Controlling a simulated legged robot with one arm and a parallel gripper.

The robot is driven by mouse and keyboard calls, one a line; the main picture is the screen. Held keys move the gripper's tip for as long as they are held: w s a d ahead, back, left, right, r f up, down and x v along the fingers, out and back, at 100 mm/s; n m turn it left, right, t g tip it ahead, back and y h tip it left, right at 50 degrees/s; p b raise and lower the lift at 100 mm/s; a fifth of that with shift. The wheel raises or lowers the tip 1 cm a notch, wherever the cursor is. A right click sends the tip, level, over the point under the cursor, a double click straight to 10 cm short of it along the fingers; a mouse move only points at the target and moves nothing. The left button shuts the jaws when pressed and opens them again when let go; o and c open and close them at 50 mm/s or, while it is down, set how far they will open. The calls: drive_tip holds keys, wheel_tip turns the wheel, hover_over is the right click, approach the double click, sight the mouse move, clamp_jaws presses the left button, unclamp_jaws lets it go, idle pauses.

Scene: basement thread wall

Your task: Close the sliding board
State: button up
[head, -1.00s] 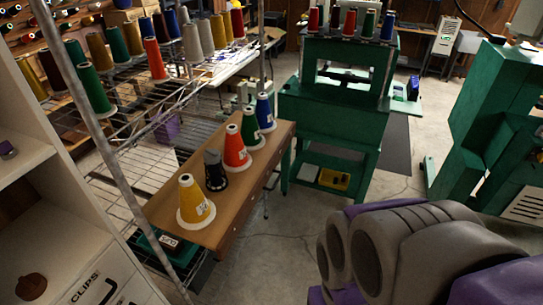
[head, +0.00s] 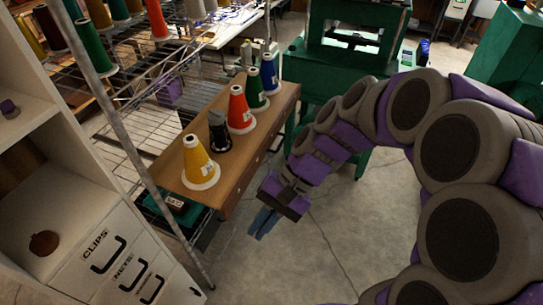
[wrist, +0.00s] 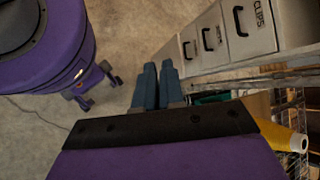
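The sliding board (head: 236,165) is a brown wooden board sticking out of the wire rack in the head view. A row of thread cones stands upright on it: yellow (head: 199,162), black (head: 219,132), red (head: 240,110), green (head: 253,93) and blue (head: 269,74). My gripper (head: 262,225) points down in front of the board's outer long edge, to its right in the picture, apart from it. In the wrist view, its two blue-grey fingers (wrist: 157,84) lie close together with nothing visible between them. The yellow cone also shows at the lower right there (wrist: 279,137).
A white cabinet (head: 60,215) with labelled drawers stands at left. The wire rack (head: 110,95) and its post (head: 130,140) stand beside the board. A green machine (head: 340,60) stands behind. The concrete floor (head: 290,270) below my gripper is clear.

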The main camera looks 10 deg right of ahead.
drive_tip(key=w+m+y, duration=0.1)
drive_tip(key=w, duration=0.2)
drive_tip(key=w+f+m+y, duration=0.1)
drive_tip(key=w+m+y, duration=0.1)
drive_tip(key=w, duration=0.2)
drive_tip(key=w+a+m+y, duration=0.1)
drive_tip(key=w, duration=0.2)
drive_tip(key=shift+w+f+t+y, duration=0.15)
drive_tip(key=shift+t+y, duration=0.25)
clamp_jaws()
drive_tip(key=m+t+y, duration=0.3)
drive_tip(key=m+t, duration=1)
drive_tip(key=m, duration=0.3)
approach(263, 154)
drive_tip(key=b+x, duration=0.2)
drive_tip(key=x, duration=0.4)
drive_tip(key=shift+w+a+f+b, duration=0.15)
drive_tip(key=shift+w+a+b, duration=0.1)
drive_tip(key=shift+b, duration=0.15)
drive_tip(key=shift+a, duration=0.1)
